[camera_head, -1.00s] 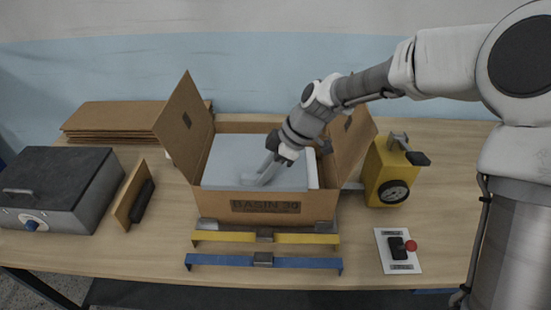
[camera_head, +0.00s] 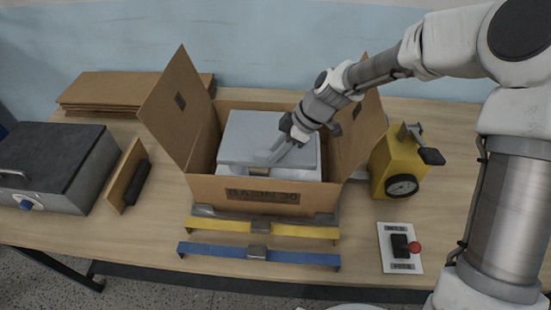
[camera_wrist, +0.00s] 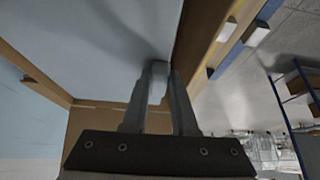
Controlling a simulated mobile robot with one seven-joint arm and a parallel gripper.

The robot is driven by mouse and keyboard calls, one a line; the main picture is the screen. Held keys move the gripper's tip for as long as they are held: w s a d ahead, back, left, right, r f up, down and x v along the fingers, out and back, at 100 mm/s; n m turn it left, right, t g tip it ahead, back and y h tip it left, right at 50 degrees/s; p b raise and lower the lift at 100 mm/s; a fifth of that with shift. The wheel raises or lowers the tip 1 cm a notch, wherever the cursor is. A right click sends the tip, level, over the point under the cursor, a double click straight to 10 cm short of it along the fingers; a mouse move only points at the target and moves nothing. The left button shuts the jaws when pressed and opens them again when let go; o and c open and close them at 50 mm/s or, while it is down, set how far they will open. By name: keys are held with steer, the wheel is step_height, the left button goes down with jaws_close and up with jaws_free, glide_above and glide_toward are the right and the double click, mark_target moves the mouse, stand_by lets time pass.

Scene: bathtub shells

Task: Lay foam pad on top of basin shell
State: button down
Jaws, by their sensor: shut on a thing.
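The foam pad (camera_head: 257,130) is a flat pale grey slab inside the open cardboard box marked "BASIN 30" (camera_head: 212,188). My gripper (camera_head: 270,156) reaches in from the upper right, with its fingers at the pad's front part. In the wrist view, the fingers (camera_wrist: 158,88) are shut on a small pale block at the pad's edge, and the pad's broad face (camera_wrist: 80,45) fills the upper left. A white surface, probably the basin shell (camera_head: 303,175), shows below the pad's front edge. Whether the pad touches it I cannot tell.
The box flaps stand open at left (camera_head: 178,108) and right (camera_head: 357,122). Yellow (camera_head: 215,225) and blue (camera_head: 215,249) bars lie in front. A grey-black case (camera_head: 55,165) is at left.

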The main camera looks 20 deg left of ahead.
mark_target(282, 160)
step_height(282, 160, down, 5)
steer(key=shift+r, duration=0.1)
stand_by(0.3)
steer(key=shift+f+b, duration=0.6)
steer(key=shift+f, duration=0.05)
steer(key=c, duration=0.7)
jaws_free()
steer(key=shift+r, duration=0.15)
